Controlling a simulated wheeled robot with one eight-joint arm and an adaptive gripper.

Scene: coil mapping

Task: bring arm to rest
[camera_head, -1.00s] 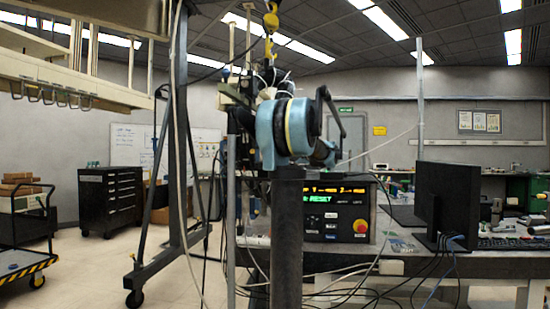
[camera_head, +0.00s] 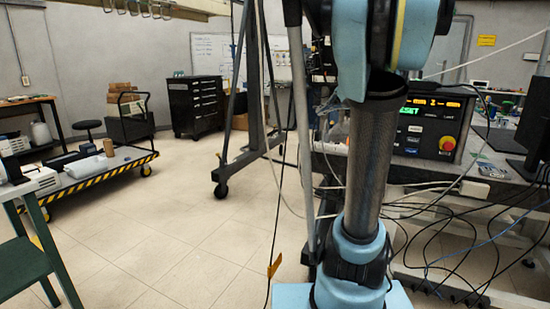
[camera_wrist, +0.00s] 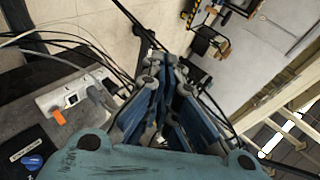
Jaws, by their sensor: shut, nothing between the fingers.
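My gripper (camera_wrist: 167,76) shows in the wrist view as dark blue linked fingers. The fingers are shut with nothing between them and point away from the camera. In the head view my arm stands in the right half, a dark post with light-blue joints. Its top is cut off by the picture edge, and the gripper is not seen there.
A control box (camera_head: 431,127) with a red button stands on a bench behind my arm, with loose cables below. A power strip (camera_wrist: 72,97) lies left of the fingers. A yellow-striped cart (camera_head: 97,170), a black drawer cabinet (camera_head: 194,106) and clear floor (camera_head: 160,220) lie left.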

